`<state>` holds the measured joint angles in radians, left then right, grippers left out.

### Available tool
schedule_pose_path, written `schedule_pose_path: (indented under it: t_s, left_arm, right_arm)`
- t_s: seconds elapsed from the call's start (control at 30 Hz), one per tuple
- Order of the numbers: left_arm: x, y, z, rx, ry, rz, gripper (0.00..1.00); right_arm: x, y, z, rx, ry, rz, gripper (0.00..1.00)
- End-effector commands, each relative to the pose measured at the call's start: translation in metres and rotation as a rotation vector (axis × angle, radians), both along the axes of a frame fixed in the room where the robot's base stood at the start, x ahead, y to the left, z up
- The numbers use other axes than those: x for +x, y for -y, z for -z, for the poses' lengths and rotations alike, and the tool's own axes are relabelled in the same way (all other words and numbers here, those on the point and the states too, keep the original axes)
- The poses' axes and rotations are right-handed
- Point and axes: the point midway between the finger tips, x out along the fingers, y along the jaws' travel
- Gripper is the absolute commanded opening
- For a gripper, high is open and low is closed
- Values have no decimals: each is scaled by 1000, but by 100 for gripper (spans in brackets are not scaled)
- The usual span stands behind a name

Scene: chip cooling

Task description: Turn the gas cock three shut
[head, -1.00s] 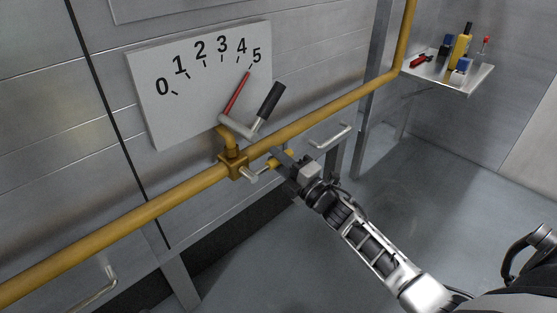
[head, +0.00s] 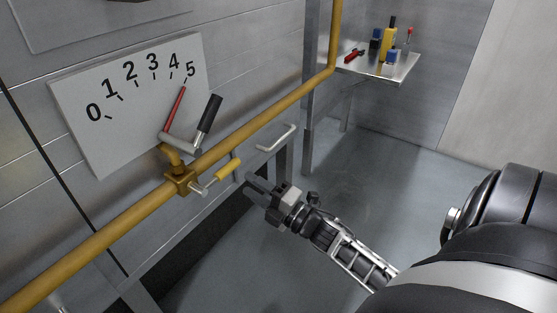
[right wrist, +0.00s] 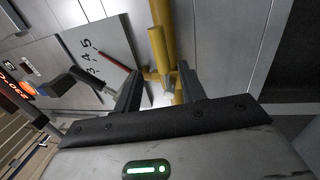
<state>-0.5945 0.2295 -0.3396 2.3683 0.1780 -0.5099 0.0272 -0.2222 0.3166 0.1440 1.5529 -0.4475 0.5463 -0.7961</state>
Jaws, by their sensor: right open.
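The gas cock is a brass valve body (head: 181,182) on the yellow pipe. Its short metal stem carries a yellow handle (head: 228,169), which lies roughly parallel to the pipe. My right gripper (head: 250,184) is open and empty, just right of the handle's end and apart from it in the head view. In the right wrist view the open right gripper (right wrist: 160,88) faces the pipe, and the yellow handle (right wrist: 158,48) appears beyond the fingers. A white scale board (head: 130,95) numbered 0 to 5 has a red pointer (head: 175,108) near the 5 mark. My left gripper is not in view.
A black-gripped lever (head: 209,114) projects before the board. The yellow pipe (head: 270,119) runs along the metal wall, then bends upward. A metal handle (head: 277,138) sits below it. A small shelf (head: 400,68) with bottles and tools stands behind. The floor at right is clear.

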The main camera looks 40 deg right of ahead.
Motion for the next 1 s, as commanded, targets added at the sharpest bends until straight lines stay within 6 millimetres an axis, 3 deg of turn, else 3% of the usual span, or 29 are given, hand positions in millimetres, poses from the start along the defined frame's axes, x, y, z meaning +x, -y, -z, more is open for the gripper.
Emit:
schedule_pose_path:
  t_s: [0.2, 0.4, 1.0]
  left_arm:
    - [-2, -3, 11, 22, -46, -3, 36]
    - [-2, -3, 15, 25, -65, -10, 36]
    - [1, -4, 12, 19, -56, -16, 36]
  right_arm:
    - [-46, 11, 9, 1, -2, 1, 41]
    - [-66, 17, 13, -1, 1, 1, 41]
    - [-70, 17, 14, 0, 2, 0, 41]
